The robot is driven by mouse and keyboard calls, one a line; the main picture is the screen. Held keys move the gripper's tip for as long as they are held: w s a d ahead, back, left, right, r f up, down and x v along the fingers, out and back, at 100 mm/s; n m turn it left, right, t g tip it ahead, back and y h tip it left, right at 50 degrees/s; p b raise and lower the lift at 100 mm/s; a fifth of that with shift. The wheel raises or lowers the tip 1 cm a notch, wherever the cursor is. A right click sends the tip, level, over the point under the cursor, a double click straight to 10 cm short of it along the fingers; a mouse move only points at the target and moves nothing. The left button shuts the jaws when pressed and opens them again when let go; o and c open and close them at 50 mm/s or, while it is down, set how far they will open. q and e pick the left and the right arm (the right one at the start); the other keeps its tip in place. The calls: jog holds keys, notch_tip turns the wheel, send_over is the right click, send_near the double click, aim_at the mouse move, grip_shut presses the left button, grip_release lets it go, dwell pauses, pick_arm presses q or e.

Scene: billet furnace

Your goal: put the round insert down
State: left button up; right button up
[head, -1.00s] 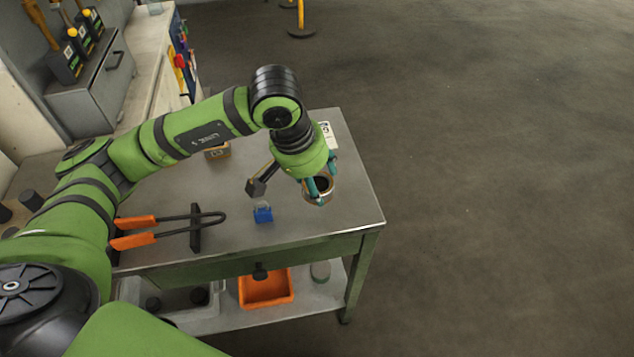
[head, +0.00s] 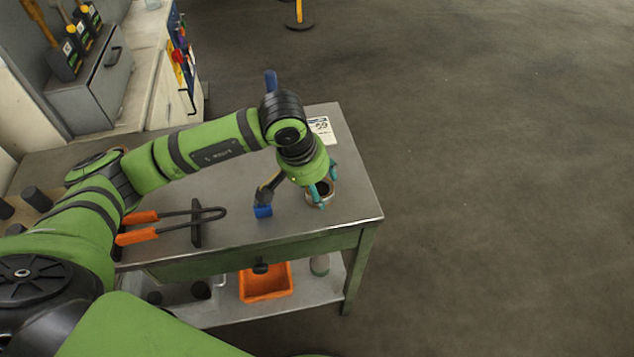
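The round insert (head: 311,199) is a short, tan metal ring with a dark opening, in the head view near the right end of the steel-topped workbench (head: 232,222). My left gripper (head: 325,184) points down over it, its two teal fingers at opposite sides of the ring, and appears shut on it. The insert is at or just above the bench top; I cannot tell whether it touches. The gripper's fingers hide part of the ring. My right gripper is not in view.
Orange-handled tongs (head: 138,238) lie across a black rest left of the insert. A small blue object (head: 263,211) stands nearer, and a printed card (head: 320,128) lies behind. An orange bin (head: 265,283) is on the lower shelf. Bench top right of the insert is clear.

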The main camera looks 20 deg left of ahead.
pick_arm(q)
jog(key=shift+o, duration=0.8)
jog(key=shift+r, duration=0.1)
jog(key=shift+r, duration=0.25)
jog(key=v, duration=1.1)
jog(key=shift+s+r+b, duration=0.2)
jog(key=shift+r+b, duration=0.05)
jog(key=shift+b, duration=0.15)
jog(key=shift+a, duration=0.1)
